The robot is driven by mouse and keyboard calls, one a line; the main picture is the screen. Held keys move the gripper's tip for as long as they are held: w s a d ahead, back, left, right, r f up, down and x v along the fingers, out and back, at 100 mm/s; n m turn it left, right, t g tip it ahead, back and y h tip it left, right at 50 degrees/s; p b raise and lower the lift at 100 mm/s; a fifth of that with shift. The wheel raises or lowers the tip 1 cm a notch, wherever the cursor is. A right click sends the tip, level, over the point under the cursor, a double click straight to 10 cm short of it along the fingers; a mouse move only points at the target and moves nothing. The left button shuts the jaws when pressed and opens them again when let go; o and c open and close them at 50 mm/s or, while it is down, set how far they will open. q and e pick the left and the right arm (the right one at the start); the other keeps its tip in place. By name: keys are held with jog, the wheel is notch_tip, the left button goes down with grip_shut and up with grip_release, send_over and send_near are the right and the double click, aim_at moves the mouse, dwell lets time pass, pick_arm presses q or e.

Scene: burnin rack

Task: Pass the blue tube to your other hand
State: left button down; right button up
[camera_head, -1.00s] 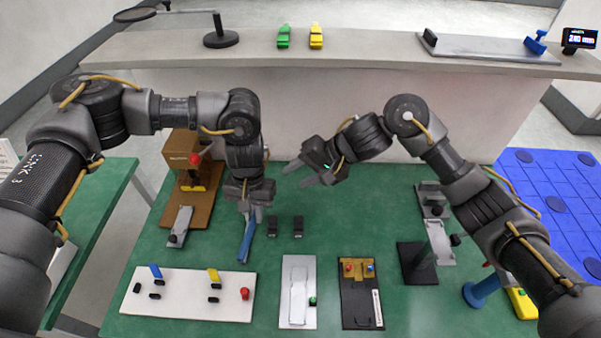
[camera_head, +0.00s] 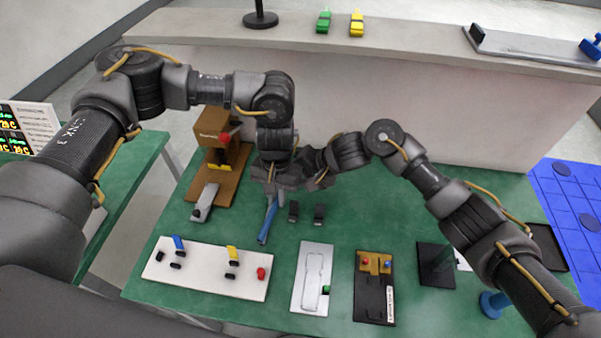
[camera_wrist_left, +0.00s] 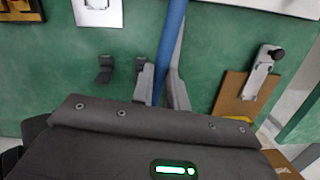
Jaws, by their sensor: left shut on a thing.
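The blue tube (camera_head: 267,225) hangs tilted below my left gripper (camera_head: 271,190), which is shut on it. In the left wrist view the tube (camera_wrist_left: 171,40) runs between the two grey fingers of that gripper (camera_wrist_left: 166,80) and extends beyond them over the green table. My right gripper (camera_head: 303,177) is close beside the left one, at its right. Its fingers are partly hidden and blurred against the left hand, so I cannot tell how they stand or whether they touch the tube.
Two small black blocks (camera_head: 319,214) stand on the green table (camera_head: 390,220) right of the tube. A white board (camera_head: 205,274) with coloured pieces, a grey plate (camera_head: 305,300) and a black-and-tan fixture (camera_head: 372,300) lie in front. A brown stand (camera_head: 232,160) is behind left.

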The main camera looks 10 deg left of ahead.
grip_shut()
pick_arm(q)
jog(key=c, duration=1.3)
grip_release()
